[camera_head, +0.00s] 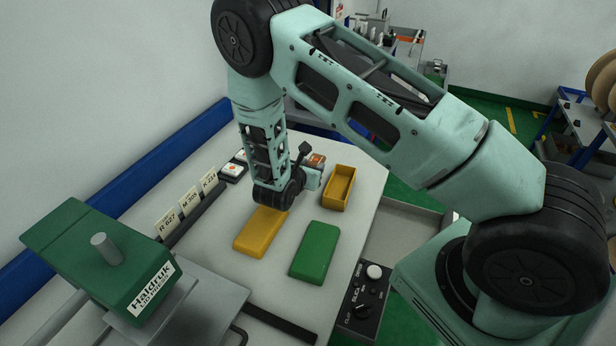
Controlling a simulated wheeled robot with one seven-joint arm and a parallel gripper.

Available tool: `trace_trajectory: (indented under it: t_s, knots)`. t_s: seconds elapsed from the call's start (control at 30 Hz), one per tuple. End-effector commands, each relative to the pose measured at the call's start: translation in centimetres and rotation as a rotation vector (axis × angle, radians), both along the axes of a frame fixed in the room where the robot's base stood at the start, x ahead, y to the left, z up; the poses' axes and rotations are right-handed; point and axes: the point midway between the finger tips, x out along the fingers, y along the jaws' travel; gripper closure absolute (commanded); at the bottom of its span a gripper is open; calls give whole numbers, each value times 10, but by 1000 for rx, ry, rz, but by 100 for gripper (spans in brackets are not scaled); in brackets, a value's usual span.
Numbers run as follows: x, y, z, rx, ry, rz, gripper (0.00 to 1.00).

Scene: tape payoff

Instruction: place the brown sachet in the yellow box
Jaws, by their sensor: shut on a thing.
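My gripper (314,170) is at the end of my arm, over the back of the table and just left of the open yellow box. It is shut on the brown sachet (317,159), which shows as a small brown patch with a pale edge. My gripper hides part of the sachet and the contact between them. The yellow box (328,205) is open at the top and stands near the table's right edge. I see no sachet in the part of its inside that shows.
A closed-looking yellow block (258,234) and a green one (315,252) lie in front of my gripper. White-and-red packets (233,170) and label cards (190,202) are at left. A green machine (100,255) stands front left, a black control box (363,300) front right.

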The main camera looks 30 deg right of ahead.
Motion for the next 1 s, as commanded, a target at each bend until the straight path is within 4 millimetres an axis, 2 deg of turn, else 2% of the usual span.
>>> trace_trajectory:
  t_s: [0.33, 0.8, 0.83, 0.87, 0.9, 1.0]
  knots:
    - [0, 0, -39, -1, 1, 0, 83]
    - [0, 0, -48, 0, 0, 1, 83]
    - [0, 0, -47, 0, 0, 1, 53]
    - [0, 0, -46, 0, 0, 1, 44]
    - [0, 0, -46, 0, 0, 1, 39]
    - [0, 0, -46, 0, 0, 1, 39]
